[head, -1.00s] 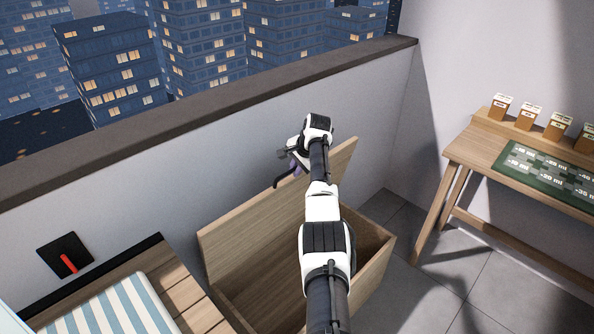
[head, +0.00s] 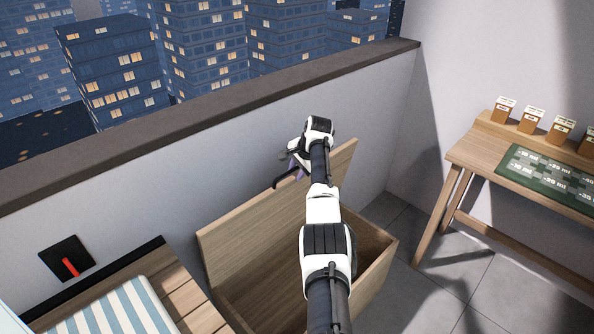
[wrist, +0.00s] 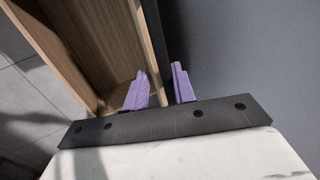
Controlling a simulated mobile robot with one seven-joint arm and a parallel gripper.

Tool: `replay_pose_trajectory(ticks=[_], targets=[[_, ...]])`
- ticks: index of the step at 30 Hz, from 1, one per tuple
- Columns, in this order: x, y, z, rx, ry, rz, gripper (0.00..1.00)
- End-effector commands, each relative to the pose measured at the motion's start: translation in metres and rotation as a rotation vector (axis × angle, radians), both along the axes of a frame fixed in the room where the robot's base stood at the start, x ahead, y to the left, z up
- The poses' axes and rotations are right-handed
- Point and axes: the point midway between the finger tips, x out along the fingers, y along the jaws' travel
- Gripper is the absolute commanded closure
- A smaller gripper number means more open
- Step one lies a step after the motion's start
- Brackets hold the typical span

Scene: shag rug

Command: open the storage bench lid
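The storage bench (head: 372,285) is a light wooden box against the parapet wall. Its lid (head: 235,225) stands raised, close to upright, on the wall side, and the inside of the box shows. My gripper (head: 290,172) is at the lid's upper edge, partly hidden behind my wrist in the head view. In the wrist view, the purple fingers of my gripper (wrist: 160,88) are apart, one on each side of the lid's edge (wrist: 153,60). A gap shows beside the right finger. Contact of the left finger with the lid is unclear.
A slatted wooden seat (head: 190,290) with a striped cushion (head: 125,305) is at the lower left. A black wall plate with a red lever (head: 70,266) is above it. A wooden table (head: 478,150) with small cartons stands at right. Tiled floor (head: 420,290) is free between.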

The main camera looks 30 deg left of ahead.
Motion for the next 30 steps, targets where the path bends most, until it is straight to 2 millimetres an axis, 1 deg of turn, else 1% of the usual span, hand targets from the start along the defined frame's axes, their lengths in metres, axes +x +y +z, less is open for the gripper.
replay_pose_trajectory(ticks=[4,8,11,15,21,25,30], targets=[[0.0,-0.002,0.004,0.0,0.0,0.0,0.74],[-0.001,-0.007,0.016,0.001,-0.002,-0.001,0.74],[-0.004,-0.014,0.032,0.002,-0.004,-0.002,0.74],[-0.009,-0.027,0.064,0.003,-0.006,-0.001,0.74],[-0.015,-0.043,0.102,0.001,-0.003,-0.001,0.74],[-0.017,-0.049,0.117,0.001,-0.002,-0.001,0.74],[-0.019,-0.053,0.126,0.0,0.0,0.0,0.74]])
